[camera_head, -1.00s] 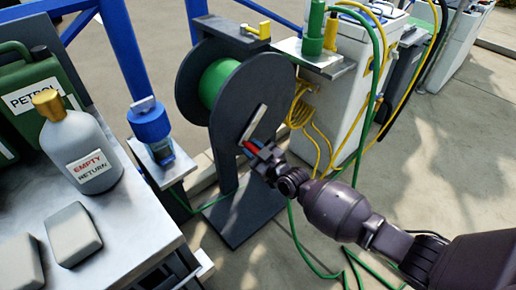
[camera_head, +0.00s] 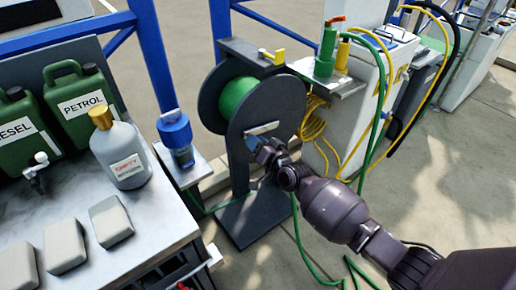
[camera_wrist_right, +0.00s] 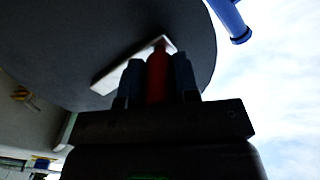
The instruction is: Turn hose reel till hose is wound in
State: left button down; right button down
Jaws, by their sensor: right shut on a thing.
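The hose reel (camera_head: 289,104) has dark round side discs and a green hose wound on its drum (camera_head: 236,96). It stands on a dark post with a flat base plate (camera_head: 262,216). A light metal crank arm (camera_head: 263,129) is on the disc facing me, lying nearly level. My right gripper (camera_head: 264,151) is at the end of the crank. In the right wrist view my right gripper (camera_wrist_right: 157,82) is shut on the red crank handle (camera_wrist_right: 158,58), one finger on each side. Green hose (camera_head: 300,240) trails down to the ground. My left gripper is not in view.
A metal bench (camera_head: 166,222) on the left holds green fuel cans (camera_head: 84,104), a grey bottle (camera_head: 122,158) and grey blocks. A white cabinet (camera_head: 350,110) with yellow hose (camera_head: 314,128) stands right of the reel. Pavement is open at the right.

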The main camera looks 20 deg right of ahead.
aim_at(261, 104)
jog(key=r+m, duration=0.2)
jog(key=r, duration=0.1)
jog(key=shift+w+d+m+p, duration=0.1)
jog(key=shift+d+m+p, duration=0.2)
jog(key=shift+d+m, duration=0.1)
jog(key=m, duration=0.1)
jog(key=r+m, duration=0.1)
jog(key=d+r, duration=0.1)
jog(key=shift+w+d+m, duration=0.1)
jog(key=shift+w+m, duration=0.15)
jog(key=shift+m, duration=0.15)
jog(key=shift+w+d+r+m, duration=0.3)
jog(key=shift+d+r+m, duration=0.55)
jog(key=shift+m, duration=0.35)
jog(key=shift+w+d+r+m, duration=0.2)
jog(key=shift+d+r+m, duration=0.2)
jog(key=shift+d+m, duration=0.25)
jog(key=shift+w+d+r+m, duration=0.2)
jog(key=shift+d+r+m, duration=0.2)
jog(key=shift+m, duration=0.45)
jog(key=c, duration=0.8)
grip_release()
jog(key=shift+c, duration=0.2)
jog(key=p+v, duration=0.1)
jog(key=v, duration=1)
jog(key=shift+p, duration=0.35)
